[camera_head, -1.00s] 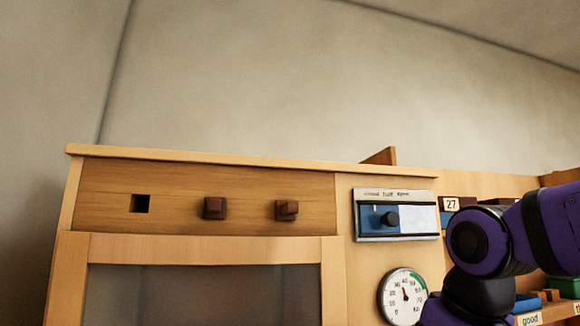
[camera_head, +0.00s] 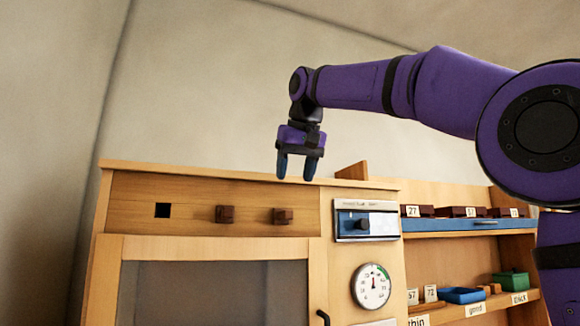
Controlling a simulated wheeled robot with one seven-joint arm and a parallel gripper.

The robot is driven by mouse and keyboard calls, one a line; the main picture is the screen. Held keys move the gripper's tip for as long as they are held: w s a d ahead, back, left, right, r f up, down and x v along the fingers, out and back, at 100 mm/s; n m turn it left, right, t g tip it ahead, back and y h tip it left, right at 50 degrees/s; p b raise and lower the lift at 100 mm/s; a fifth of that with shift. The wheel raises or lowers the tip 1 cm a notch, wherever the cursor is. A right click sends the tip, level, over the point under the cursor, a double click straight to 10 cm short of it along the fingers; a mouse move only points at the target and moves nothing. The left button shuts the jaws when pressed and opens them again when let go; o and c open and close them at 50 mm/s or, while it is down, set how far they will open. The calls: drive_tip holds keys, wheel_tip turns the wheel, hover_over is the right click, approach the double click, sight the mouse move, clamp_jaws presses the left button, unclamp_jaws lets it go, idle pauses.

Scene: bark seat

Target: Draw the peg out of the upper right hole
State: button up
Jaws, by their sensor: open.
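A dark brown peg (camera_head: 225,214) sticks out in the middle, and another dark brown peg (camera_head: 283,216) sticks out at the right. My gripper (camera_head: 297,177) points down, its two fingers apart and empty. In the picture it is just above the right peg, overlapping the cabinet's top edge; its depth from the panel is hard to tell.
Right of the panel are a slider unit with a dark knob (camera_head: 362,224) and a round dial gauge (camera_head: 371,286). A glazed door (camera_head: 215,290) lies below. Shelves at the right hold a blue tray (camera_head: 462,295) and a green box (camera_head: 513,281). The wall above is clear.

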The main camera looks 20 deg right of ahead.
sight(286, 215)
drive_tip(key=shift+x, duration=5.45)
drive_tip(key=shift+w+a, duration=0.1)
drive_tip(key=c, duration=0.8)
drive_tip(key=s, duration=1)
drive_tip(key=shift+s, duration=0.25)
